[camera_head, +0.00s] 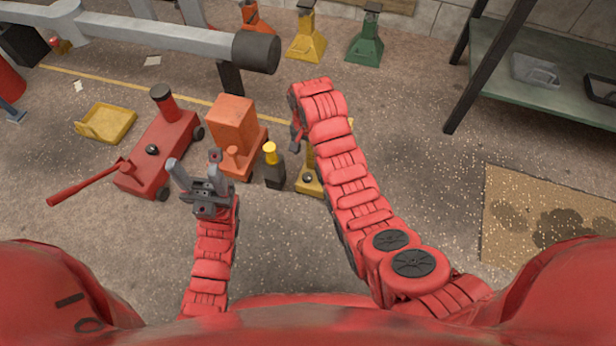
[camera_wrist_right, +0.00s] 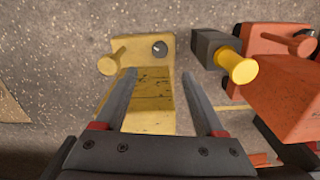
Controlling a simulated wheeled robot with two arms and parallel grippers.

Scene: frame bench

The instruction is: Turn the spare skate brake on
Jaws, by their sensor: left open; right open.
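A yellow skate-like block (camera_wrist_right: 150,92) with a black dial (camera_wrist_right: 159,49) and a side peg (camera_wrist_right: 107,65) lies under my right gripper (camera_wrist_right: 158,76). The right fingers are open over its body, one along each side, and hold nothing; contact cannot be told. In the head view, the yellow block (camera_head: 311,188) is partly hidden by my right arm. An orange block (camera_head: 233,122) with a peg stands left of it. A dark piece with a yellow knob (camera_head: 270,150) stands between them. My left gripper (camera_head: 194,160) is open and empty in front of the red floor jack.
The red floor jack (camera_head: 160,150) with its long handle stands left, near a yellow tray (camera_head: 105,122). A grey beam (camera_head: 170,38) spans the back left. Yellow (camera_head: 306,45) and green (camera_head: 366,46) stands are behind. A green-topped bench (camera_head: 530,85) is at right.

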